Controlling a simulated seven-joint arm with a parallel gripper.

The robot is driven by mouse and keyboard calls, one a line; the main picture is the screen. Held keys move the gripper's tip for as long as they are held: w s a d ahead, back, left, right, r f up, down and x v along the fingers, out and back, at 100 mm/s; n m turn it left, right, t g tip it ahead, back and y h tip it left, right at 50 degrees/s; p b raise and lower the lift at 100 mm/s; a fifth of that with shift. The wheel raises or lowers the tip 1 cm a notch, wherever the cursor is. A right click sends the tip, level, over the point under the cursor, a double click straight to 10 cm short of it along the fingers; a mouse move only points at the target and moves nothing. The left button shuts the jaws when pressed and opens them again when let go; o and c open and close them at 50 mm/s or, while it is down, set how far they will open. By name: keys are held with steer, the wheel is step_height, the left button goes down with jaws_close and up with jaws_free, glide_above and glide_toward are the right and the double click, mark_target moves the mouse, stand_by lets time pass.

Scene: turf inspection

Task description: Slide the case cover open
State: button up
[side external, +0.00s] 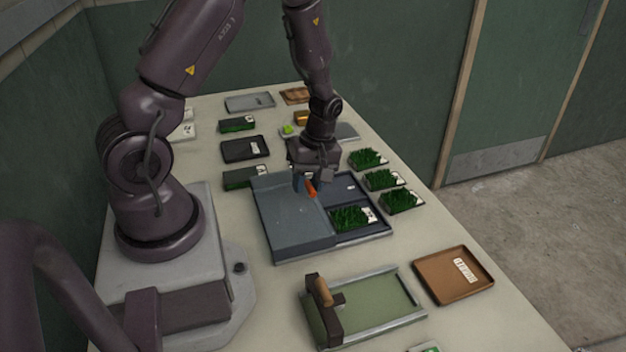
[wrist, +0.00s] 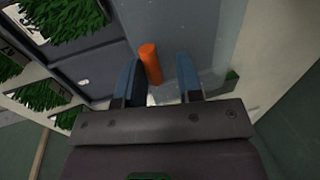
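The case (side external: 375,234) lies on the table with its flat grey-blue cover (side external: 285,222) over the left part. The right part is uncovered and shows dark compartments, one holding a turf sample (side external: 350,218). An orange handle (side external: 311,189) stands near the cover's right edge; it also shows in the wrist view (wrist: 150,64). My gripper (side external: 305,182) points down over the case at the handle. In the wrist view its two blue fingers (wrist: 158,78) are apart. The handle appears between them, closer to the left finger, with a gap to the right one. Contact cannot be told.
Turf samples (side external: 382,180) stand along the right of the case, with others behind at left. A green board with a wooden-handled tool (side external: 322,292) and a brown tray (side external: 453,276) lie in front. A black tray (side external: 245,149) is behind. A narrow table strip beside the case is clear.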

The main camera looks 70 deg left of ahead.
steer(key=shift+o, duration=0.3)
steer(key=shift+w, duration=0.1)
steer(key=shift+r, duration=0.1)
steer(key=shift+w+r, duration=0.15)
steer(key=shift+r, duration=0.15)
steer(key=v, duration=1.2)
steer(key=shift+r, duration=0.1)
